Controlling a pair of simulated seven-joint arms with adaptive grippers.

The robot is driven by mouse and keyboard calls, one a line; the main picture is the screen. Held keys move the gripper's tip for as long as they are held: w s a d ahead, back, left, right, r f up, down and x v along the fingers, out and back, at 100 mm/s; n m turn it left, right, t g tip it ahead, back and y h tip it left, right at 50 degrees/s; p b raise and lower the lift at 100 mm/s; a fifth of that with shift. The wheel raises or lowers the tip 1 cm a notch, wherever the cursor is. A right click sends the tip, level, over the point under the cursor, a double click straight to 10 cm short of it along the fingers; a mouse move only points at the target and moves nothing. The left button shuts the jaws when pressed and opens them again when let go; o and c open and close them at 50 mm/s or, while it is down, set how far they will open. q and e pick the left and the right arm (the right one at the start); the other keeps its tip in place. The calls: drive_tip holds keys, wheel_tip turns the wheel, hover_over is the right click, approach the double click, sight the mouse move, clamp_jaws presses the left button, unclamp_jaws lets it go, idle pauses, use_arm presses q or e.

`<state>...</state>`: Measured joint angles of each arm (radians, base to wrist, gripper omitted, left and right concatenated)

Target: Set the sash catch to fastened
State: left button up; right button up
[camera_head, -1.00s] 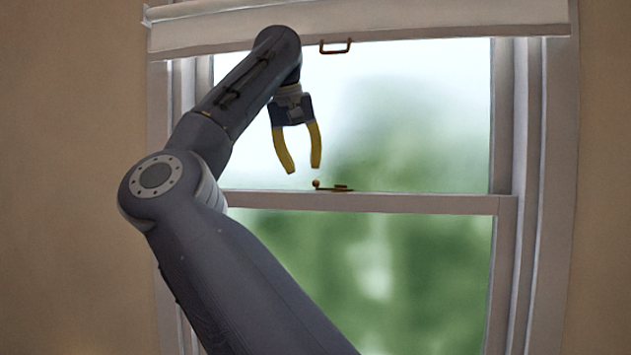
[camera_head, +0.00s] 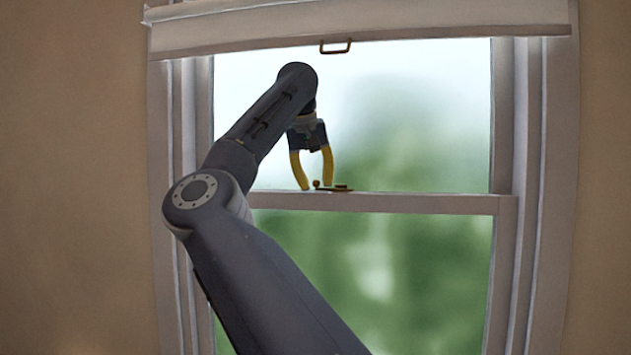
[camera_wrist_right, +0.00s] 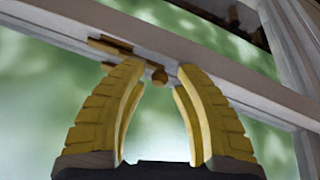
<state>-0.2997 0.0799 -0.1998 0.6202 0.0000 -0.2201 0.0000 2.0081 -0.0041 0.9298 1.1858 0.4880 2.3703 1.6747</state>
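The sash catch (camera_head: 338,188) is a small brass piece with a round knob (camera_head: 317,184), on top of the window's meeting rail (camera_head: 420,202). My right gripper (camera_head: 316,187) points down at the rail with its yellow fingers apart, one on each side of the knob in the head view. In the right wrist view, the catch's brass plate (camera_wrist_right: 111,46) lies partly behind the left finger, and the knob (camera_wrist_right: 159,77) shows between the open fingers (camera_wrist_right: 158,72). I cannot tell whether a finger touches the knob. My left gripper is not in view.
A white blind (camera_head: 440,22) with a brown handle (camera_head: 335,47) hangs across the top of the window. The window frame (camera_head: 532,180) stands to the right. The glass to the right of my arm is unobstructed.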

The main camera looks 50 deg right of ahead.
drive_tip(key=shift+c, duration=0.3)
clamp_jaws()
idle(0.3)
